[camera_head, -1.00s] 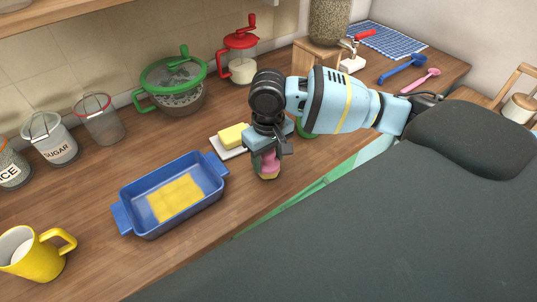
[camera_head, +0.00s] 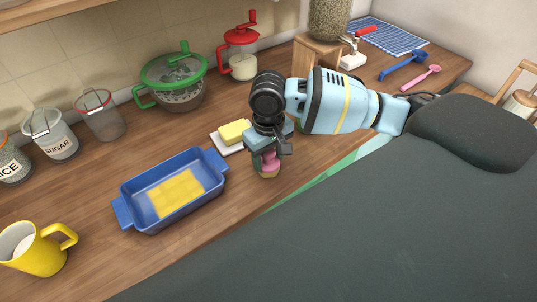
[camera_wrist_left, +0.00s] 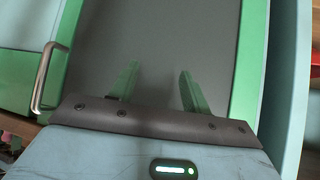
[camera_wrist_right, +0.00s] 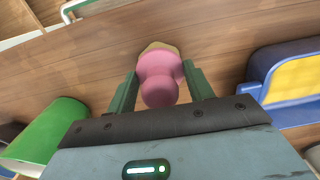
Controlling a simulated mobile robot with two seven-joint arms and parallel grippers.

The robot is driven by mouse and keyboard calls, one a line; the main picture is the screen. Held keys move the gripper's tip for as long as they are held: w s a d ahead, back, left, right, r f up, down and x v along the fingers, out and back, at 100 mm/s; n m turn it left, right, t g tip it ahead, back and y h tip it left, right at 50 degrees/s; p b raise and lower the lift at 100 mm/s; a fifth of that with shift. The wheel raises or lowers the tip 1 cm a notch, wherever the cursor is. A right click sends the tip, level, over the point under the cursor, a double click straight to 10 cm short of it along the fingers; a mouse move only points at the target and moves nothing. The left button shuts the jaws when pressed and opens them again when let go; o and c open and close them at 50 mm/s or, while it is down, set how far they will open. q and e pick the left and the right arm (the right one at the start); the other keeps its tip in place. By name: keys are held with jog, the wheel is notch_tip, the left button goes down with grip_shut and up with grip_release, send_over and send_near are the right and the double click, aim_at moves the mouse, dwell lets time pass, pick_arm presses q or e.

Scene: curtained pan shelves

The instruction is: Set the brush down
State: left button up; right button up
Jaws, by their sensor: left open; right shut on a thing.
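The brush (camera_head: 268,166) has a pink handle and a tan end. My right gripper (camera_head: 270,151) is shut on its pink handle, just above the wooden counter to the right of the blue dish. The right wrist view shows the pink handle (camera_wrist_right: 160,80) between the two green fingers, tan end pointing away over bare wood. I cannot tell whether the tan end touches the counter. My left gripper (camera_wrist_left: 160,85) shows only in the left wrist view, open and empty, in front of a grey panel with green edges.
The blue dish (camera_head: 127,190) with a yellow slab stands left of the brush, and butter on a white plate (camera_head: 234,147) behind it. A green cylindrical thing (camera_wrist_right: 50,130) shows in the right wrist view. Jars, a green-lidded bowl (camera_head: 175,85) and a yellow mug (camera_head: 38,258) stand around.

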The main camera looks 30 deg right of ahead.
jog(key=shift+f, duration=0.1)
jog(key=o, duration=1.4)
jog(key=shift+r, duration=3.9)
jog(key=shift+c, duration=0.2)
grip_shut()
